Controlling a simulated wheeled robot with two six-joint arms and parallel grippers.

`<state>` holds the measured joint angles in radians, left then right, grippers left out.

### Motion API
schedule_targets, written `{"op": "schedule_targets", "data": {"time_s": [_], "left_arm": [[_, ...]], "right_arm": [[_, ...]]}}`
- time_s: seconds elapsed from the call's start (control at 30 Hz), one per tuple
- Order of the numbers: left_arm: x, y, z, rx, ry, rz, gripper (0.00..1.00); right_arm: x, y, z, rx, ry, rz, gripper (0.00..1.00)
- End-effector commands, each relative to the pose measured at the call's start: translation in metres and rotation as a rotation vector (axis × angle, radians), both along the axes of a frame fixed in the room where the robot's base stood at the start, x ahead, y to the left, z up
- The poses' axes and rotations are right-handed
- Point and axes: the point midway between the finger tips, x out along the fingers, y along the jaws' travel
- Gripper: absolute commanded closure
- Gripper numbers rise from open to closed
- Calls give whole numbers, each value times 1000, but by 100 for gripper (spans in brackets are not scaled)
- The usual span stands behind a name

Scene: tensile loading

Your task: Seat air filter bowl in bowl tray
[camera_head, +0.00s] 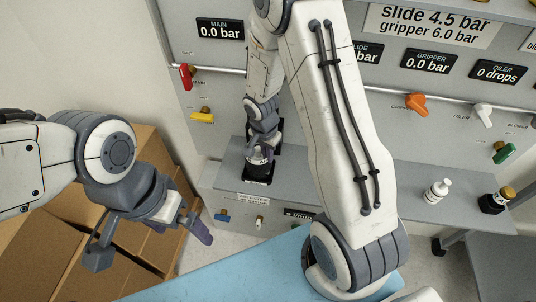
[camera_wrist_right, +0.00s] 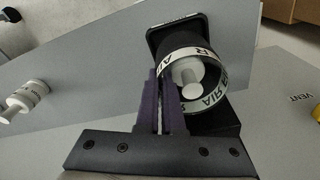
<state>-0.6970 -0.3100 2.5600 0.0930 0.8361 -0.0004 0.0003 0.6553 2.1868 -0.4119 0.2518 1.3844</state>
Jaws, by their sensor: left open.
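The air filter bowl (camera_head: 258,156) is a dark round cup with a white lettered band. It stands over the black square bowl tray (camera_head: 258,176) on the grey bench. In the right wrist view the bowl (camera_wrist_right: 222,70) shows a white post inside, and the tray (camera_wrist_right: 158,42) shows behind it. My right gripper (camera_head: 263,142) is at the bowl. Its purple fingers (camera_wrist_right: 163,88) are close together at the bowl's rim and seem shut on its wall. The contact between bowl and tray is hidden. My left gripper (camera_head: 150,240) is open and empty at the lower left.
A grey panel with displays and coloured valve handles (camera_head: 415,103) rises behind the bench. A white bottle (camera_head: 437,191) and a dark jar (camera_head: 494,201) stand at the right. Cardboard boxes (camera_head: 60,245) lie at the left. A blue surface (camera_head: 235,272) is in front.

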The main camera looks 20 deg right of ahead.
Motion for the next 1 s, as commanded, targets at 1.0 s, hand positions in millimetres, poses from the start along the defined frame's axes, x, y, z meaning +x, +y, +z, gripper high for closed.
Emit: {"op": "schedule_targets", "data": {"time_s": [1.0], "left_arm": [[0, 0, 4, 0, 0, 0, 0]], "right_arm": [[-2, 6, 56, 0, -8, 1, 66]]}}
